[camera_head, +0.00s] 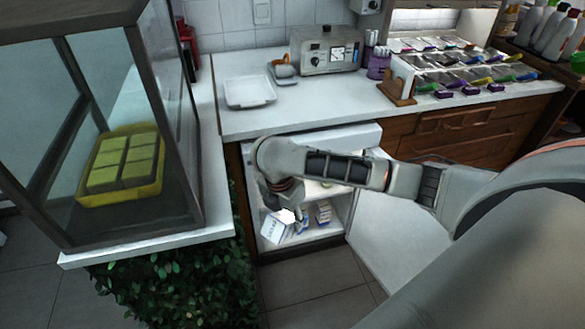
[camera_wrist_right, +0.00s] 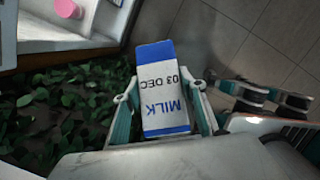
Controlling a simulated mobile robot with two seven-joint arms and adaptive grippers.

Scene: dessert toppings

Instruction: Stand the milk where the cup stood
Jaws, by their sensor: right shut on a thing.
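A white and blue milk carton (camera_head: 275,230), printed MILK and 03 DEC, is between the fingers of my right gripper (camera_head: 287,212). It is tilted in the head view, at the front left of the open cabinet under the counter. In the right wrist view the carton (camera_wrist_right: 161,88) fills the space between the two fingers, which press on its sides. My right gripper is shut on it.
Another carton (camera_head: 323,213) stands inside the cabinet (camera_head: 350,207), whose white door (camera_head: 392,235) hangs open at the right. The counter holds a white tray (camera_head: 249,91) and a grey machine (camera_head: 326,50). A glass case stands left, with leafy plants (camera_head: 170,285) below.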

